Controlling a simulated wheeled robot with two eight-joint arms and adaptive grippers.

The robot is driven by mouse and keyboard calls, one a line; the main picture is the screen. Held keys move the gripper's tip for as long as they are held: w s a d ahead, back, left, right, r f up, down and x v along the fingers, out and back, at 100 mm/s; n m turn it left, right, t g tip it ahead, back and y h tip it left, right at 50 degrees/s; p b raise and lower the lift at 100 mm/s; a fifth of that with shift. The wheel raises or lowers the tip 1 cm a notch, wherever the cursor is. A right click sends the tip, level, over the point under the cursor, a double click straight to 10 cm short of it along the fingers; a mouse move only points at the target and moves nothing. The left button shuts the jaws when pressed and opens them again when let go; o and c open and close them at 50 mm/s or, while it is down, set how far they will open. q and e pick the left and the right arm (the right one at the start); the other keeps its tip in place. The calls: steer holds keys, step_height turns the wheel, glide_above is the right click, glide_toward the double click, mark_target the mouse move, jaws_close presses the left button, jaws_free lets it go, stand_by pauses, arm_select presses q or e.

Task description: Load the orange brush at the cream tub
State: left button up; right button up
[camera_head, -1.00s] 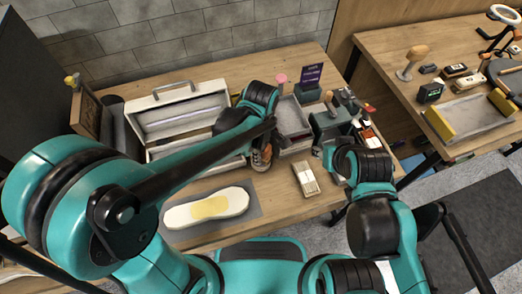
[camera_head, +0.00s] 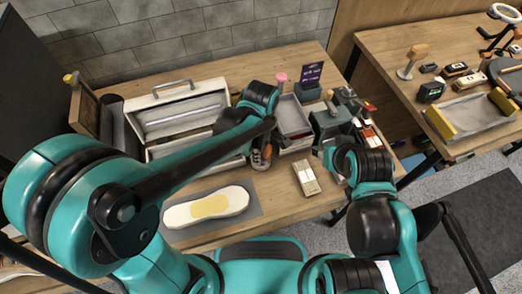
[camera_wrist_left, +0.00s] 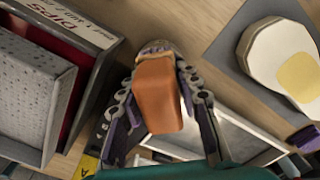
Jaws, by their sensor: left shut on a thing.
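The brush's pale bristle end (camera_wrist_left: 154,48) points away from my wrist. I cannot pick out the cream tub for sure in either view. My right arm reaches in from the right in the head view; its fingertips are not clear among the dark items there.
A light toolbox (camera_head: 176,88) stands open at the back. A grey-lined tray (camera_head: 290,117) is right of my left gripper; a box marked DIPS (camera_wrist_left: 75,22) shows in the wrist view. A white sole (camera_head: 180,215) lies on a grey mat (camera_head: 254,207). A pale block (camera_head: 306,178) lies nearby.

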stand_by(0.4)
arm_select(q)
step_height(320, 180, up, 7)
steer(key=p, duration=0.5)
steer(key=shift+p, duration=0.4)
steer(key=shift+s+d+f, duration=0.1)
stand_by(0.5)
